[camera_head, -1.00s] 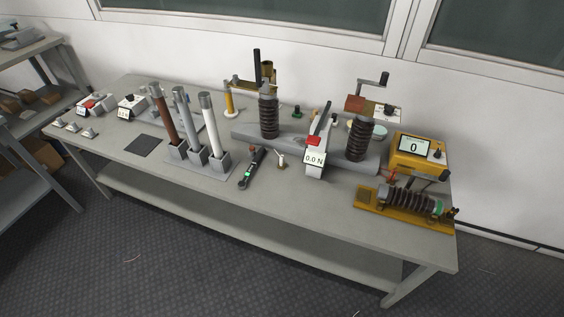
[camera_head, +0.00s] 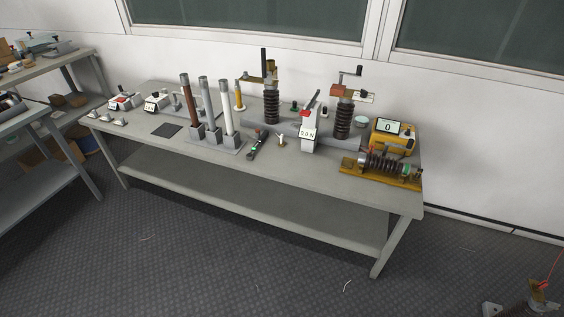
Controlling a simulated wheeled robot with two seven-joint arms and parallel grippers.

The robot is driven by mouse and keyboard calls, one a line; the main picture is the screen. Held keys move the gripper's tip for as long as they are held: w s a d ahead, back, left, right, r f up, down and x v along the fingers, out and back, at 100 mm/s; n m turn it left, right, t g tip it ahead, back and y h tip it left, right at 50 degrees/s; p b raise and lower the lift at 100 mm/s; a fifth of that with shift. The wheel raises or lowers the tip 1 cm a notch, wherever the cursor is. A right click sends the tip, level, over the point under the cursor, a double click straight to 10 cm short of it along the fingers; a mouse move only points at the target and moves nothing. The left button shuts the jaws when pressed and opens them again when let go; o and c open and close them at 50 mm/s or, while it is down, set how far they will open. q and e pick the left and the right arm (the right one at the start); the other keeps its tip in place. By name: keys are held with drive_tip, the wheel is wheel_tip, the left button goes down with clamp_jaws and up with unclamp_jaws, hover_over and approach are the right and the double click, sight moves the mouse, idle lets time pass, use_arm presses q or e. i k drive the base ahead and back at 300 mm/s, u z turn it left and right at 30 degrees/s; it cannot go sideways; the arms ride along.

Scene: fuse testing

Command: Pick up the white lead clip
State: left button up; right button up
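I cannot pick out the white lead clip for certain. A small pale upright piece (camera_head: 281,141) stands on the bench near its middle, too small to identify. The yellow meter (camera_head: 394,138) at the bench's right end reads 0. In front of it, a ribbed dark cylinder (camera_head: 382,162) lies on a yellow base (camera_head: 377,176). Neither of my grippers is in view.
The grey bench (camera_head: 290,168) also holds three upright tubes (camera_head: 207,105), a force gauge (camera_head: 308,132) and two ribbed insulators (camera_head: 271,108). Shelving (camera_head: 60,150) stands at left. Floor in front is mostly clear; a brassy object with a red wire (camera_head: 541,294) is at bottom right.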

sight(281, 143)
drive_tip(key=u, duration=0.2)
drive_tip(key=k, duration=0.15)
drive_tip(key=z, duration=1.1)
drive_tip(key=i, duration=0.7)
drive_tip(key=z, duration=0.15)
